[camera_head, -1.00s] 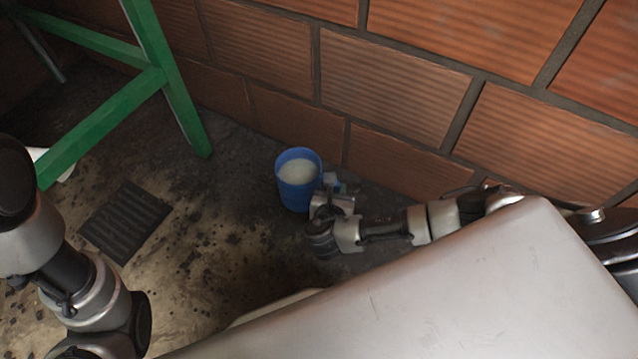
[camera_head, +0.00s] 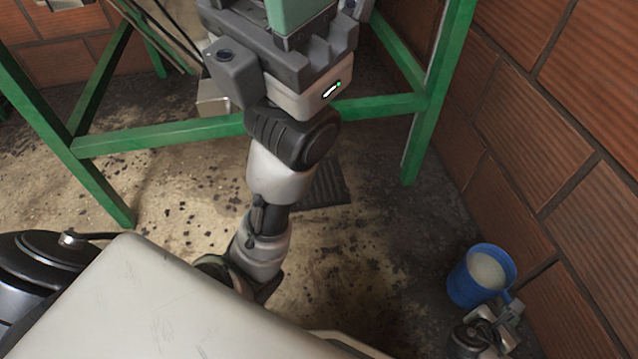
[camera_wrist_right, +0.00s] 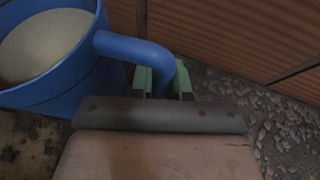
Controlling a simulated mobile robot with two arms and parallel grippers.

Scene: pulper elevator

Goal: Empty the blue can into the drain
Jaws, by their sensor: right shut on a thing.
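The blue can (camera_head: 462,283) is at the lower right of the head view, upright or nearly so, close to the brick wall. Pale liquid shows inside it. My right gripper (camera_head: 511,306) is shut on its handle. In the right wrist view the handle (camera_wrist_right: 135,47) of the can (camera_wrist_right: 88,78) runs between the green fingers of the gripper (camera_wrist_right: 163,82). I cannot tell whether the can touches the floor. The drain (camera_head: 328,186) is a dark grate in the floor, partly hidden behind my left arm. My left gripper (camera_head: 298,12) is cut off at the top edge, its opening unclear.
A green metal frame (camera_head: 425,95) stands behind and around the drain, with a leg between the drain and the wall. The brick wall (camera_head: 560,150) runs along the right. Stained floor (camera_head: 385,245) between can and drain looks clear.

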